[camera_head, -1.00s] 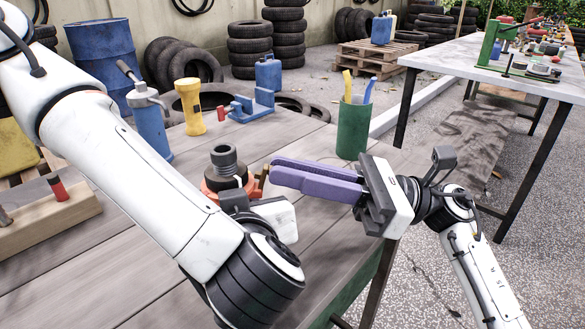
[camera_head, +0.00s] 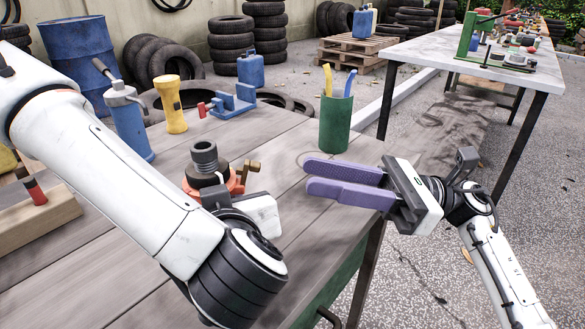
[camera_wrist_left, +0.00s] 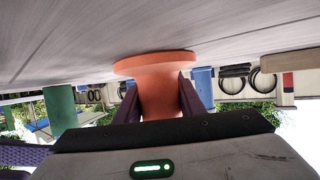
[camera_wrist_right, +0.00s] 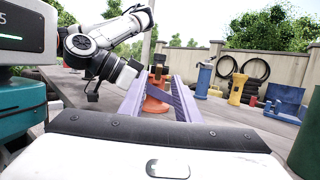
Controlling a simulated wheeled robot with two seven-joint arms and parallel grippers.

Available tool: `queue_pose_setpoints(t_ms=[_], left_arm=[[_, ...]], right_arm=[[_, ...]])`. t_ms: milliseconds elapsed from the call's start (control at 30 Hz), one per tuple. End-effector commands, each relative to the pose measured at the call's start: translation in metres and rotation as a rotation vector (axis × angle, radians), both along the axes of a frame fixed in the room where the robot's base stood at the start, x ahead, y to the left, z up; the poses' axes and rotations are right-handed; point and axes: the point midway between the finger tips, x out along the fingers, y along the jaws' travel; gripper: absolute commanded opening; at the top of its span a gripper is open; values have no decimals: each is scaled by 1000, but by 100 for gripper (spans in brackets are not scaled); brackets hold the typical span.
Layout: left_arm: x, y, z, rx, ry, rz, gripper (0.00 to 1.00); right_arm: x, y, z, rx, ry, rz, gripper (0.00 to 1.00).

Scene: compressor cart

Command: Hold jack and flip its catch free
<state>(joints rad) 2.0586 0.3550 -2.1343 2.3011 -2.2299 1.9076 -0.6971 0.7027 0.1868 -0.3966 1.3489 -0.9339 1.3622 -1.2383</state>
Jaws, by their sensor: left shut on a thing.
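The jack (camera_head: 204,158) stands on the near table, with an orange body and a dark threaded screw on top. Its small brass catch (camera_head: 250,169) sticks out on the right side. My left gripper (camera_wrist_left: 160,84) is shut on the jack's orange body (camera_wrist_left: 160,92), with a purple finger on each side. In the head view its fingers are hidden behind my arm. My right gripper (camera_head: 308,175) is open and empty, its two purple fingers apart, to the right of the catch and not touching it. The jack also shows beyond these fingers in the right wrist view (camera_wrist_right: 156,92).
A green cup (camera_head: 335,128) holding yellow and blue handles stands behind my right gripper. A blue bottle jack (camera_head: 127,120), a yellow flashlight (camera_head: 170,104) and a blue vise (camera_head: 232,103) stand at the back. A wooden block (camera_head: 45,215) lies at left. The table front is clear.

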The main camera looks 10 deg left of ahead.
Motion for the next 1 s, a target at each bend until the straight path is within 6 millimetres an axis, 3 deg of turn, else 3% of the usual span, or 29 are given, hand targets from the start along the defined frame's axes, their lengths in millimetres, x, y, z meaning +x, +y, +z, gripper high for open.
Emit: queue_pose_setpoints(t_ms=[100, 333, 833, 1000], left_arm=[[0, 0, 0, 0, 0, 0, 0], [0, 0, 0, 0, 0, 0, 0], [0, 0, 0, 0, 0, 0, 0], [0, 0, 0, 0, 0, 0, 0]], right_arm=[[6, -22, -7, -2, 2, -2, 30], [11, -43, -13, 0, 1, 0, 30], [11, -45, -12, 0, -4, 1, 30], [5, -30, 8, -35, -108, 32, 30]])
